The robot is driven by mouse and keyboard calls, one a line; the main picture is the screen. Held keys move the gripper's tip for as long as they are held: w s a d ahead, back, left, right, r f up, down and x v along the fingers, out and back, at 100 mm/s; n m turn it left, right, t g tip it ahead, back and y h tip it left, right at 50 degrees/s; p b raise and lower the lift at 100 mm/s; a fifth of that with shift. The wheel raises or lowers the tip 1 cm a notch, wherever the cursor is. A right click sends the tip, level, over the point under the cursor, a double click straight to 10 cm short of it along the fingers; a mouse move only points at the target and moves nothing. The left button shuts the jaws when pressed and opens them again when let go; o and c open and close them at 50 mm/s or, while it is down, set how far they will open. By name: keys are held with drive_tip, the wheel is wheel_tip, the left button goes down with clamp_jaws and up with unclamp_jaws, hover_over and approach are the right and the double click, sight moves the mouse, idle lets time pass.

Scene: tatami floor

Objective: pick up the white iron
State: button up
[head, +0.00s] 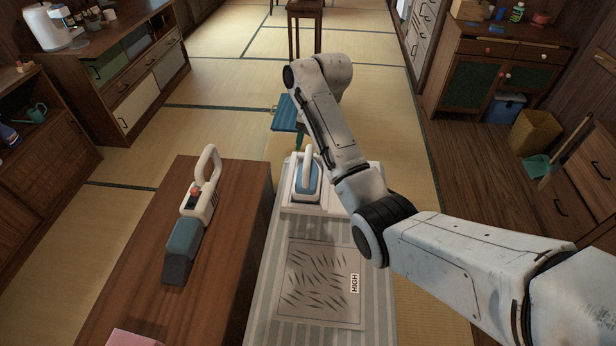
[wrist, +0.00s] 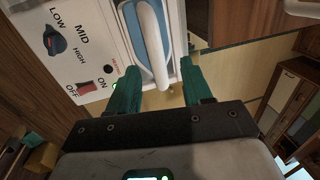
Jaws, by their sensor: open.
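The white iron (head: 308,178), with a pale blue part and a white looped handle, rests on the white stand (head: 316,209) at the far end of the striped board (head: 258,287). In the wrist view, the iron (wrist: 155,42) shows its white handle running down toward my gripper (wrist: 158,75). The dark green fingers are apart, one on each side of the handle's near end. I cannot tell if either finger touches it. In the head view my arm hides most of the gripper.
A brown table (head: 235,215) stands left of the board, with a white and teal handheld device (head: 190,225) on it. The wrist view shows a panel (wrist: 85,50) marked LOW, MID, HIGH and ON, OFF beside the iron. Cabinets line both sides; tatami floor (head: 225,120) is open beyond the table.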

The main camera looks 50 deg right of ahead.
sight(309, 156)
drive_tip(key=shift+w+a+f+p, duration=0.15)
drive_tip(key=shift+f+p, duration=0.15)
drive_tip(key=shift+f, duration=1.1)
drive_tip(key=shift+w+a+f+p, duration=0.15)
drive_tip(key=shift+f+p, duration=0.15)
drive_tip(key=shift+f, duration=1.1)
drive_tip(key=shift+s, duration=0.1)
clamp_jaws()
drive_tip(key=shift+r, duration=0.15)
